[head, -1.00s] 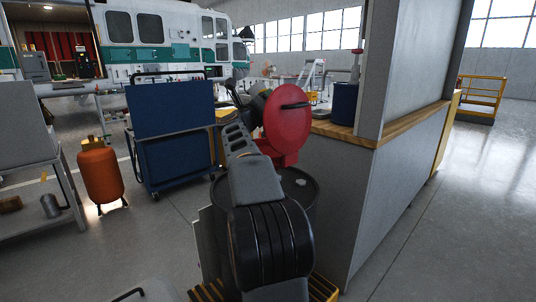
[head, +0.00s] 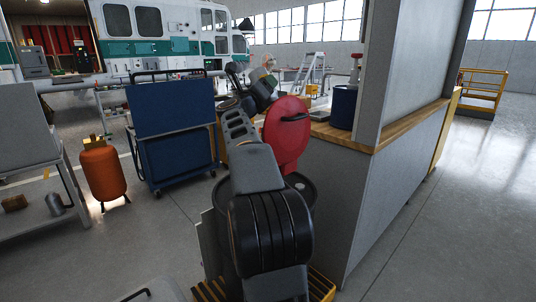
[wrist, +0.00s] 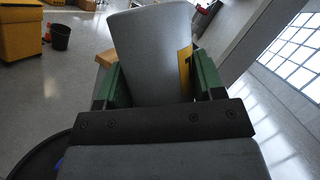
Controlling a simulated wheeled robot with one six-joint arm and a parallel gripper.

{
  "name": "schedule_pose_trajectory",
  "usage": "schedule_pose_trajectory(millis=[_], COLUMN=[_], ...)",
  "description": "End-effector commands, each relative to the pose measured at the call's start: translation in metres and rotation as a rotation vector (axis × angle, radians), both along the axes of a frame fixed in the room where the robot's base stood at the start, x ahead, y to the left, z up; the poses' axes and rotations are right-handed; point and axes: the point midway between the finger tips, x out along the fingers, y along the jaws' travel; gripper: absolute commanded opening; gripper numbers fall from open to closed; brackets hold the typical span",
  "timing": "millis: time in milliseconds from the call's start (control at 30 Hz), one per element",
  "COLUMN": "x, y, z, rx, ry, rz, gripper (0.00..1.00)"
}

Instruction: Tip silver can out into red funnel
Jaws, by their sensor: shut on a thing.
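The silver can (wrist: 152,50) fills the upper middle of the wrist view, a grey cylinder with a yellow label at its right side. My gripper (wrist: 158,80) is shut on it, with one green finger on each side. The can's mouth and contents cannot be seen. In the head view the red funnel (head: 287,132) shows as a broad red disc with a black handle, just right of my arm and above a dark drum (head: 304,188). My arm hides part of the funnel and drum. The can is not clearly visible in the head view.
A wooden-topped counter with a grey panel (head: 408,75) stands close on the right, holding a blue container (head: 343,106). A blue cart (head: 172,115) and an orange tank (head: 101,174) stand left. Open floor (head: 460,200) lies far right.

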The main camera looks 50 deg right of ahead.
Motion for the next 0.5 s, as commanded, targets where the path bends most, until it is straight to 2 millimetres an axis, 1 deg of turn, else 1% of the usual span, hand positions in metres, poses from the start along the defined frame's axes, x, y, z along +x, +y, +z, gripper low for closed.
schedule_pose_trajectory(millis=[100,167,200,500], x=[0.0,0.0,0.001,0.002], y=[0.0,0.0,0.0,0.0], z=[-0.002,-0.014,-0.024,-0.069], rx=[0.0,0.0,0.0,-0.001], ry=[0.001,0.005,0.011,0.041], rz=[0.0,0.0,0.0,0.001], gripper=[0.34,0.34,0.34,0.34])
